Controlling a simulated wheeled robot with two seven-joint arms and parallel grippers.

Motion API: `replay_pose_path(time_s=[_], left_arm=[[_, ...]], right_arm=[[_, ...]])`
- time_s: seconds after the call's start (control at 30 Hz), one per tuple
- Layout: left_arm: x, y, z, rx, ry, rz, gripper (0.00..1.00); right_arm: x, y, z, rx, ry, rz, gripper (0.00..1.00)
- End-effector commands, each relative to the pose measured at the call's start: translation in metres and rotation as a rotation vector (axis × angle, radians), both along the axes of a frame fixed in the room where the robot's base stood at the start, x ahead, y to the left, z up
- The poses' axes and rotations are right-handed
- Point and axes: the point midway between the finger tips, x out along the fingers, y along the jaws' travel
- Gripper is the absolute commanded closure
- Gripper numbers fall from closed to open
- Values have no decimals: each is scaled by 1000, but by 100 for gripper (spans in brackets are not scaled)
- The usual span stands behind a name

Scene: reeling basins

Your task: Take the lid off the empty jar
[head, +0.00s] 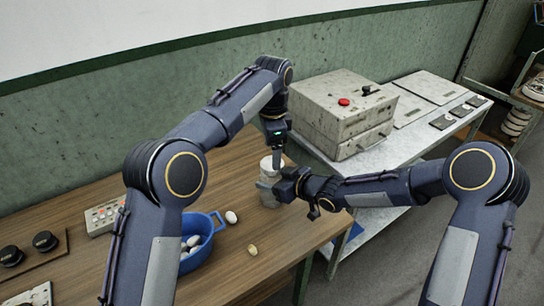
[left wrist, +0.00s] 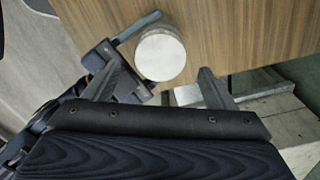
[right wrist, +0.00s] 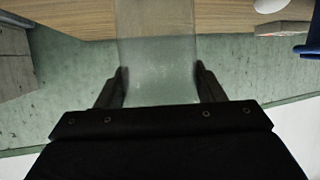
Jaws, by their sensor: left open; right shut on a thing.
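The jar (head: 268,197) stands upright on the wooden table near its right end. Its pale round lid (head: 266,162) sits on top, and shows from above in the left wrist view (left wrist: 160,57). My right gripper (head: 271,186) is shut on the jar's body from the side. In the right wrist view the translucent, empty-looking jar (right wrist: 158,45) fills the space between its fingers. My left gripper (head: 276,155) is open and points down at the lid from above. In the left wrist view its fingers lie apart, to either side of and below the lid, not gripping it.
A blue basin (head: 214,237) with several white cocoons stands left of the jar. A white cocoon (head: 231,217) and a yellowish one (head: 252,249) lie loose on the wooden table (head: 225,275). A grey machine (head: 335,112) stands on the metal table behind right.

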Motion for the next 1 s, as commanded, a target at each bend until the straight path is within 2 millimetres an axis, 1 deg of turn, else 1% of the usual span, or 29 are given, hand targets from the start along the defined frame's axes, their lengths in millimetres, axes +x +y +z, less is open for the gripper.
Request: replay_pose_path(time_s=[0.07, 0.1, 0.17, 0.27, 0.43, 0.5, 0.57, 0.67, 0.9, 1.0], left_arm=[[0, 0, 5, 0, 0, 0, 22], [0, 0, 6, 0, 0, -1, 25], [0, 0, 8, 1, 0, -17, 25], [1, 1, 16, 0, -1, -100, 25], [1, 0, 33, 1, -1, -303, 25], [1, 1, 37, 1, 1, -360, 25], [0, 1, 36, 1, 2, -390, 25], [0, 1, 28, 2, 5, -406, 25], [-1, 1, -10, 2, 6, -404, 25], [0, 1, -23, 2, 3, -403, 25]], right_arm=[[0, 0, 0, 0, 0, 0, 100], [0, 0, 0, 0, 0, 0, 100], [0, 0, 0, 1, -1, 0, 100], [0, 0, 0, 0, 0, 0, 100], [0, 0, 0, 0, 0, 1, 100], [0, 0, 0, 0, 0, 1, 100], [0, 0, 0, 0, 0, 1, 100], [0, 0, 0, 1, 0, 1, 100], [0, 0, 0, 1, 0, 1, 100], [0, 0, 0, 1, 0, 1, 100]])
